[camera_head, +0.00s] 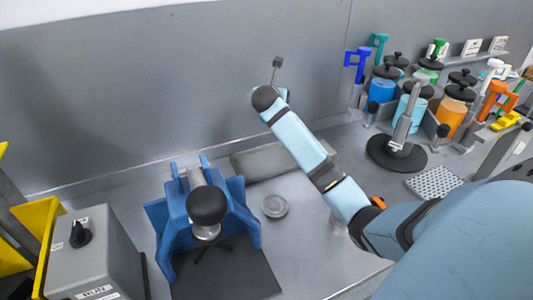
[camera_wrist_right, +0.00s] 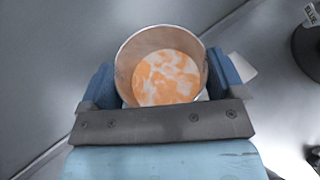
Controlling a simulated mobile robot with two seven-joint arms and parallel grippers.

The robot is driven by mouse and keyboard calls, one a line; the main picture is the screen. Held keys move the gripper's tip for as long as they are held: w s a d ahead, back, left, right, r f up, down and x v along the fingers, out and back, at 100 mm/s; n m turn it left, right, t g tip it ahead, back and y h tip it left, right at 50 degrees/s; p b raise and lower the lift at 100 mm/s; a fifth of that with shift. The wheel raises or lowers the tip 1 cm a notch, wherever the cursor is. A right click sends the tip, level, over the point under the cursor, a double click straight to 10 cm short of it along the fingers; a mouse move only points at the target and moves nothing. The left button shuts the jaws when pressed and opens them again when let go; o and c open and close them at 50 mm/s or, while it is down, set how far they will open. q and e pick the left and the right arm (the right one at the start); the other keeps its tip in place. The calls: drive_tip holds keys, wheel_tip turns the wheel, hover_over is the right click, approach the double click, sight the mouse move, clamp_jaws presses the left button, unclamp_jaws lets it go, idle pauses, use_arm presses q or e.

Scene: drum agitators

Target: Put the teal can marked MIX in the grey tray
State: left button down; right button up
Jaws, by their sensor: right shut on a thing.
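In the right wrist view, my right gripper (camera_wrist_right: 161,85) is shut on an open-topped can (camera_wrist_right: 128,52), with a blue finger on each side. Orange and white patches show inside the can. Its outer colour and any MIX marking cannot be made out. A long, low grey tray (camera_head: 250,164) lies by the back wall, partly behind my arm. My left gripper is not in view.
A blue stand (camera_head: 162,228) with a black knob (camera_head: 208,205) stands in front, beside a grey control box (camera_head: 93,255). A round metal disc (camera_head: 275,206) lies on the bench. Jars, including a blue one (camera_head: 382,89), and a black round base (camera_head: 380,150) are at right.

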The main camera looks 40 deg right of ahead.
drive_tip(key=shift+s+f, duration=0.2)
drive_tip(key=shift+f, duration=9.45)
drive_tip(key=o, duration=1.4)
drive_tip(key=shift+f, duration=0.15)
drive_tip(key=shift+r, duration=0.2)
drive_tip(key=v, duration=1.2)
